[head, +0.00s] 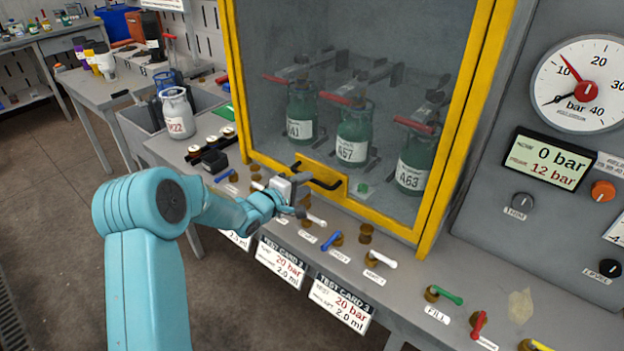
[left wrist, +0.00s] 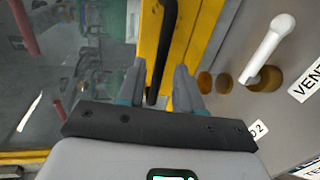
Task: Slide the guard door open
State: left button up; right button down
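The guard door (head: 483,95) is a clear pane in a yellow frame, standing in front of several green cylinders (head: 355,134). A black bar handle (head: 327,186) sits on its lower yellow rail. My left gripper (head: 300,183) is at the left end of this handle. In the left wrist view, the handle (left wrist: 167,40) runs between the two fingers of my left gripper (left wrist: 160,75). The fingers are apart, with a gap visible on both sides of the bar. My right gripper is in neither view.
Small coloured valve levers (head: 331,241) line the bench front below the door. A gauge panel (head: 558,140) stands at the right. A white cylinder (head: 177,115) stands left of the door. In the left wrist view, a white lever (left wrist: 268,48) is close to the right finger.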

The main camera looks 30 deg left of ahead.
aim_at(312, 180)
pick_arm(q)
jog(key=shift+x, duration=1.95)
jog(key=shift+d, duration=0.15)
